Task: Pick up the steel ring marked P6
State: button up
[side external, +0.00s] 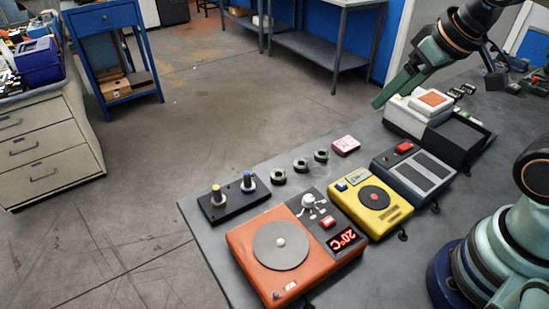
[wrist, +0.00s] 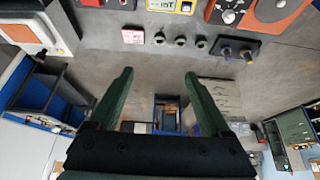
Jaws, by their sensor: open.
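Three small dark-rimmed steel rings stand in a row on the grey bench in the side external view: a left ring (side external: 278,177), a middle ring (side external: 300,165) and a right ring (side external: 321,156). They also show near the top of the wrist view as a left ring (wrist: 159,38), a middle ring (wrist: 180,41) and a right ring (wrist: 201,43). Their markings are too small to read, so I cannot tell which is P6. My gripper (side external: 378,102) is above the bench's far edge, apart from the rings. In the wrist view my gripper (wrist: 159,73) is open and empty.
A pink block (side external: 346,145) sits right of the rings. A black stand with two pegs (side external: 234,199) is to their left. An orange hotplate (side external: 258,268), yellow device (side external: 364,213), dark device (side external: 419,177) and white-topped box (side external: 403,122) crowd the bench.

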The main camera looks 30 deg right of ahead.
jog(key=shift+w, duration=0.1)
jog(key=m+g, duration=0.6)
jog(key=m, duration=1.4)
send_over(322, 156)
jog(key=w+d, duration=0.1)
jog(key=d, duration=0.1)
notch_tip(322, 156, down, 13)
jog(key=f, duration=0.8)
jog(key=a+f, duration=0.1)
jog(key=f, duration=0.2)
jog(key=shift+f, duration=0.4)
grip_shut()
